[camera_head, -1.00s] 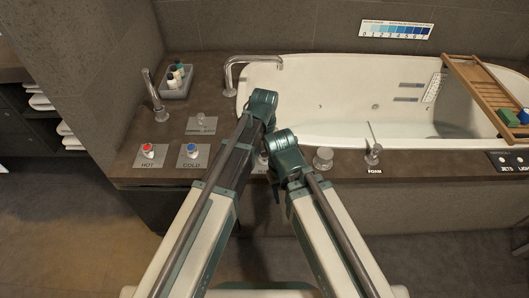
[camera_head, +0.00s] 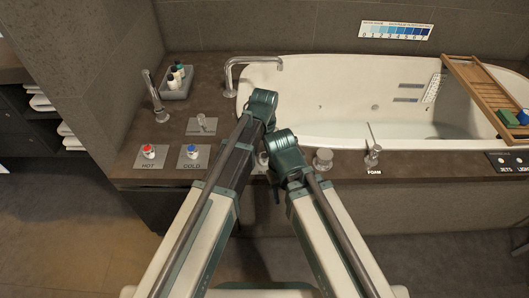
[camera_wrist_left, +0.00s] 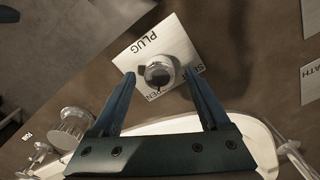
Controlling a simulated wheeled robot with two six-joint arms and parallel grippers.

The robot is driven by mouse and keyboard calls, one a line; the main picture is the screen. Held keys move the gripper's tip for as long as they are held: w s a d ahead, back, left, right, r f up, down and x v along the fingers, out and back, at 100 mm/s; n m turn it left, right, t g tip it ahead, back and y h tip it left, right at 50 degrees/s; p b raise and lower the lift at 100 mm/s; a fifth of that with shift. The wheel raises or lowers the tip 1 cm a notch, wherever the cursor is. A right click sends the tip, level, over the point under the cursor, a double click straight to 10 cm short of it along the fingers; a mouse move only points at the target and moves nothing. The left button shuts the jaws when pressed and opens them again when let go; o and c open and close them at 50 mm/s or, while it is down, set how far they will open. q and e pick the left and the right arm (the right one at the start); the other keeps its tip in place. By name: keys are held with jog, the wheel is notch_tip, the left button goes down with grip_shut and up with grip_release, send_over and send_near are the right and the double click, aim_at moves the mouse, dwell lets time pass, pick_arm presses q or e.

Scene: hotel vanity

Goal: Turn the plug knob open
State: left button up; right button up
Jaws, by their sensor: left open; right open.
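The plug knob (camera_wrist_left: 160,70) is a round metal knob on a pale plate (camera_wrist_left: 146,47) marked PLUG, with SHUT and OPEN lettering partly hidden. In the left wrist view my left gripper (camera_wrist_left: 160,74) is open, a fingertip on each side of the knob. I see a gap on both sides and no grip on it. In the head view the knob is mostly hidden between my arms. My left gripper (camera_head: 262,104) shows there at the tub's front left, its fingers hidden. My right gripper (camera_head: 285,150) is close beside it, lower and to the right.
Left of my arms are the HOT (camera_head: 149,153) and COLD (camera_head: 193,153) knobs and a lever plate (camera_head: 202,126). A round metal knob (camera_head: 323,158) and the FOAM lever (camera_head: 373,156) stand to the right. The tub (camera_head: 340,138) lies behind.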

aim_at(264, 156)
pick_arm(q)
notch_tip(264, 156, up, 13)
jog(key=p, duration=1.3)
jog(key=shift+r, duration=0.15)
jog(key=s+a+n+y, duration=0.1)
jog(key=s+a, duration=0.2)
jog(key=s, duration=0.5)
jog(key=s+a+n+y, duration=0.1)
jog(key=s+a+n, duration=0.1)
jog(key=s, duration=0.6)
notch_tip(264, 156, up, 12)
jog(key=a+p, duration=0.1)
jog(key=p, duration=1.1)
jog(key=shift+r+m+h, duration=0.15)
jog(key=shift+m+h, duration=0.25)
